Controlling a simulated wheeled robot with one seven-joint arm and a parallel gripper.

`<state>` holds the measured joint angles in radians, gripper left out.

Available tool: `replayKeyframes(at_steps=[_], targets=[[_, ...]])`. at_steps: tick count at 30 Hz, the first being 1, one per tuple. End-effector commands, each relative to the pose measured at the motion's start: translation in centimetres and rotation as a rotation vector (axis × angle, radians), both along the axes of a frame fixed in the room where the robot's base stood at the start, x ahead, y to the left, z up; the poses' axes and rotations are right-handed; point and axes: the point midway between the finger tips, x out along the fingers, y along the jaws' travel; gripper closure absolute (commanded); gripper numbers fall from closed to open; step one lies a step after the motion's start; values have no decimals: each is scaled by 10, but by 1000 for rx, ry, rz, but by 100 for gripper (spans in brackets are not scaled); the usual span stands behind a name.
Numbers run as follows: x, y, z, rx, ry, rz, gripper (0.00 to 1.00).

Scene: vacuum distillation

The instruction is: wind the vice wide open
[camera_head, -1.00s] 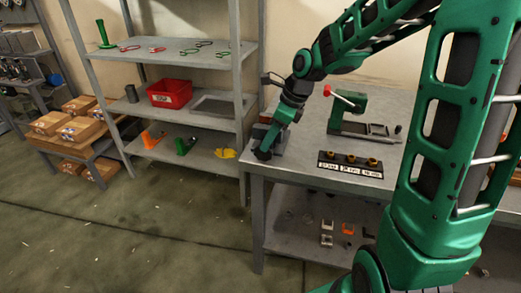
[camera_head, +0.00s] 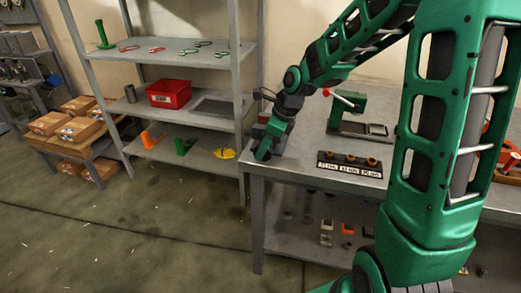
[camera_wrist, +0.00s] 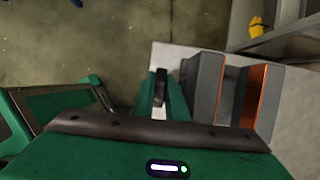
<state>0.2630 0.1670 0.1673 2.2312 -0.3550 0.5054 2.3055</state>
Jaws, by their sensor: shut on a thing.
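The vice (camera_wrist: 204,88) shows in the wrist view as two grey jaw blocks with orange inner faces. A gap lies between the blocks, so the vice stands at least partly open. It sits at the corner of the grey workbench (camera_head: 258,169). My gripper (camera_wrist: 161,88) is beside the vice's outer end, shut on a dark bar that looks like the vice handle. In the head view my gripper (camera_head: 262,152) is at the bench's left front corner and hides most of the vice.
A green press with a red-knobbed lever (camera_head: 348,113) stands further back on the bench. A black labelled rack (camera_head: 349,164) with brass-coloured pieces lies to the right of my gripper. A shelf unit with a red bin (camera_head: 169,94) stands left. Floor before the bench is clear.

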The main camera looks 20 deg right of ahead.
Motion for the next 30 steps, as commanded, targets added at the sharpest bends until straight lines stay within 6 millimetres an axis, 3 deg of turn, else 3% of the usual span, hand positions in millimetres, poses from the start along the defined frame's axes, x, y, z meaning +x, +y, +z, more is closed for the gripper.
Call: replayKeyframes(at_steps=[11, 30], targets=[[5, 0, 2, -107, 68, 3, 100], [10, 6, -2, -538, 379, 0, 100]])
